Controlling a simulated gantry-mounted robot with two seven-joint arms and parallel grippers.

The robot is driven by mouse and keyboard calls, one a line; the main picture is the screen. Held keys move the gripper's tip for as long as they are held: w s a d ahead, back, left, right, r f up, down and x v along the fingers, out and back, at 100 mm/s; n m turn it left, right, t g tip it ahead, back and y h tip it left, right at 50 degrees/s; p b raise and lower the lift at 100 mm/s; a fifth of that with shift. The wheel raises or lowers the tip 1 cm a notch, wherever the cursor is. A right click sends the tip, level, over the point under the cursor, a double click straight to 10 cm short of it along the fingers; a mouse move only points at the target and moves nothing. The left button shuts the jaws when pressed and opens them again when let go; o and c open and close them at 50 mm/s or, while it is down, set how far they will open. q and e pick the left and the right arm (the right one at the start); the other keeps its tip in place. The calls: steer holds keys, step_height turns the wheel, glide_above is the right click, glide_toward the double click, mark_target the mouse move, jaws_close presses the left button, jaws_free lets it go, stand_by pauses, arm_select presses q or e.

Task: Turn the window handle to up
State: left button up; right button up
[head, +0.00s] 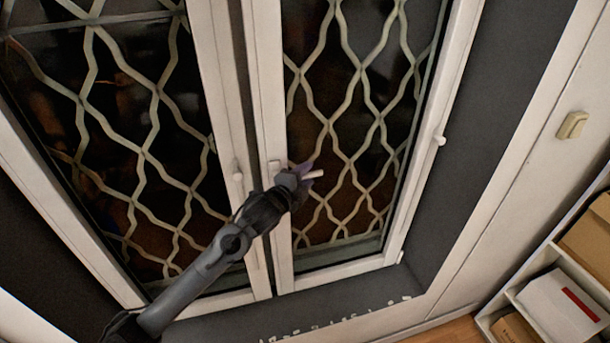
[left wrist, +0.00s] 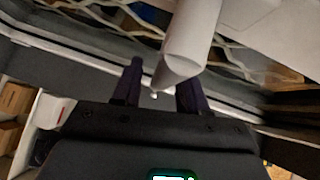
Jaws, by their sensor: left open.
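The white window handle (head: 315,174) sticks out sideways to the right past my gripper in the head view. Its mounting on the white sash frame (head: 275,169) is partly hidden by my gripper. My left gripper (head: 304,175) is at the handle, its dark fingers open around or beside it. In the left wrist view the handle (left wrist: 192,38) is a large pale bar, close to the camera, reaching down to the gap between the open fingers (left wrist: 160,92). I cannot tell whether the fingers touch it. My right gripper is not in view.
Wavy metal lattice (head: 340,120) covers the dark panes. Small white fittings sit on the left sash (head: 238,177) and the right frame edge (head: 439,140). A shelf with boxes (head: 563,308) stands at lower right. The dark wall right of the window is clear.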

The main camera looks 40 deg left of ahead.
arm_select(q)
steer(key=shift+w, duration=0.1)
jaws_close()
stand_by(0.4)
